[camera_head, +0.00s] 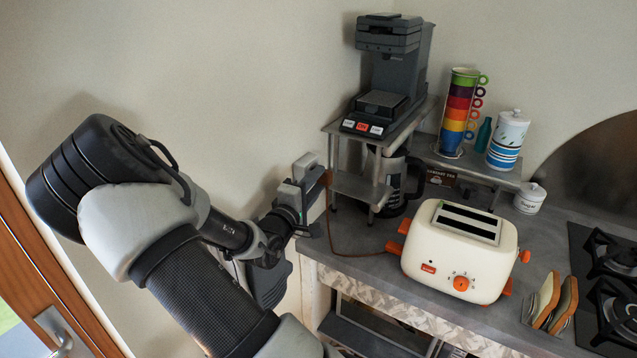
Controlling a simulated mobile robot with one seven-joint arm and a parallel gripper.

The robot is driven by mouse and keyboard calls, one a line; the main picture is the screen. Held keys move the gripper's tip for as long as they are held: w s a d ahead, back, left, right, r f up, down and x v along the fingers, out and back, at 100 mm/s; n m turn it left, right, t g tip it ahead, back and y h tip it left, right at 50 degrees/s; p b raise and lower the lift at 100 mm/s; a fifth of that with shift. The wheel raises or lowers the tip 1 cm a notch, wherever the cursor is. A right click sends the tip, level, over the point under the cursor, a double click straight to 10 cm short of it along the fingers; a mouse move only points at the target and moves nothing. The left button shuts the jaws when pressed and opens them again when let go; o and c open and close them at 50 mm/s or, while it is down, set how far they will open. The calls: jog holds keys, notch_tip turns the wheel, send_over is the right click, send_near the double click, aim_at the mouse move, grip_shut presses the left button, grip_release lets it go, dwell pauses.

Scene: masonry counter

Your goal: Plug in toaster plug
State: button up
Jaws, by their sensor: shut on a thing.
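The cream toaster (460,253) with orange levers, feet and dial stands upright on the counter. Its thin brown-orange cord (352,254) runs left over the counter, then up toward my gripper. My gripper (306,184) is at the wall just left of the small metal stand and is shut on the cord's end, where the toaster plug (325,178) shows only as a small orange-brown patch. The plug's prongs are hidden. I cannot make out a wall socket clearly, nor tell whether the plug touches one.
A coffee machine (387,70) stands on the metal stand (355,187), with a glass carafe (398,182) below. Stacked mugs (460,112) and a striped canister (507,140) are on a shelf to the right. Toast slices (552,303) and a stove (610,285) are at the right.

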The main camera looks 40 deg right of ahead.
jog(key=shift+w+a, duration=0.2)
jog(key=shift+w, duration=0.25)
jog(key=shift+w+a, duration=0.2)
jog(key=shift+w, duration=0.25)
jog(key=o, duration=1.1)
jog(key=shift+o, duration=0.2)
jog(key=shift+a, duration=0.1)
jog(key=shift+f, duration=0.15)
jog(key=v, duration=0.7)
jog(key=shift+s+r, duration=0.25)
jog(key=shift+s, duration=0.1)
